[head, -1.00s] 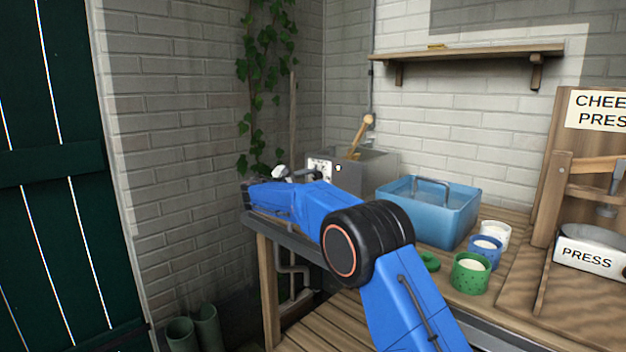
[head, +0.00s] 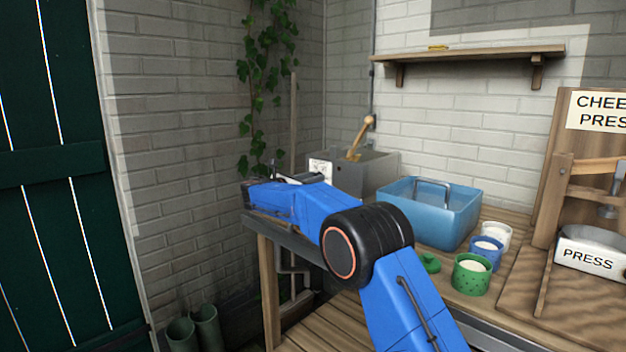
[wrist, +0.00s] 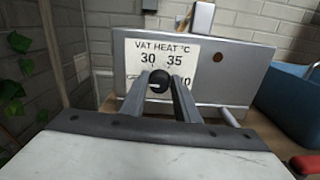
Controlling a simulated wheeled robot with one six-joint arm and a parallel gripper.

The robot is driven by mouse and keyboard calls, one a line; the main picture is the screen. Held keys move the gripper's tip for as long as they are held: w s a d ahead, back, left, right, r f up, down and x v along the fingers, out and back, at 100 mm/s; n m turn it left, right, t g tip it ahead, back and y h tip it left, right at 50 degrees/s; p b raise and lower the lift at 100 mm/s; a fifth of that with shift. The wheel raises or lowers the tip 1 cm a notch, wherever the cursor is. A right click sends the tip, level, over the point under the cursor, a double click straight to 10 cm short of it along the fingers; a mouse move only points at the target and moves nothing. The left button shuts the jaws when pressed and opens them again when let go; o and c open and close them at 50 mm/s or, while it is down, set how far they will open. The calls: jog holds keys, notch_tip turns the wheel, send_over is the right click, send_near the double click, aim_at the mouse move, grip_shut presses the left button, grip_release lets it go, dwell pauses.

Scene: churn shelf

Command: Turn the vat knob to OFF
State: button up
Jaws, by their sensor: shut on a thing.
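The vat (head: 372,172) is a grey metal box at the back of the bench, with a wooden-handled tool standing in it. Its front, in the wrist view, carries a white dial plate (wrist: 190,52) reading "VAT HEAT °C" with 30 and 35 at the top; the lower marks are partly covered by my gripper. The dark round knob (wrist: 159,80) sits between the two fingers of my gripper (wrist: 160,86), which is shut on it. A pale mark shows on the knob, but I cannot tell which setting it points to. In the head view my arm hides the knob.
A blue basin (head: 428,213) stands right of the vat. Green (head: 471,274), blue and white cups stand in front of it. A cheese press (head: 590,250) is at the right. A wall shelf (head: 468,53) hangs above. Boots (head: 206,328) stand on the floor at left.

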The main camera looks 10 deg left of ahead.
jog(key=shift+f+n, duration=0.15)
jog(key=shift+n, duration=0.25)
jog(key=o, duration=1)
jog(key=v, duration=1.7)
jog(key=shift+s+a, duration=0.15)
jog(key=shift+a, duration=0.05)
